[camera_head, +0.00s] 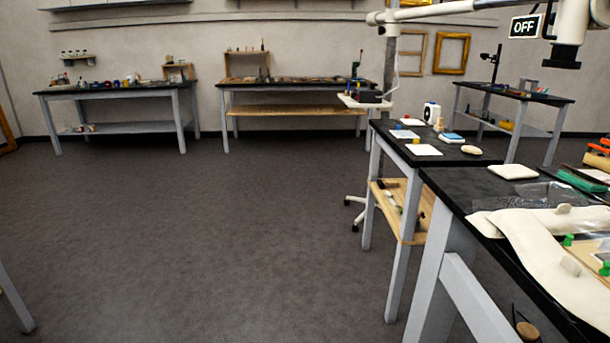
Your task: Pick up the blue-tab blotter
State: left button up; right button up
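Several flat pale sheets lie on the dark-topped middle bench (470,175) at the right. One pale bluish sheet (405,134) lies near the bench's left edge with a small blue spot at its back; it may be the blue-tab blotter, but it is too small to be sure. A white sheet (425,150) with a yellow piece at its back lies in front of it. Another white sheet (411,121) with a reddish spot lies behind. A flat blue-and-white item (451,137) lies to the right. Neither of my grippers is in view.
A nearer bench (455,186) at the right holds a white pad (512,171) and large cream pieces (555,255). A boom with an OFF sign (525,26) hangs above. Two benches stand along the back wall. The grey floor (220,230) at left and middle is clear.

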aim_at(399, 135)
jog(key=i, duration=2.45)
jog(key=i+j+z, duration=0.1)
jog(key=i+z, duration=0.3)
jog(key=i+j+z, duration=0.2)
jog(key=i+z, duration=0.2)
jog(key=i+j+z, duration=0.8)
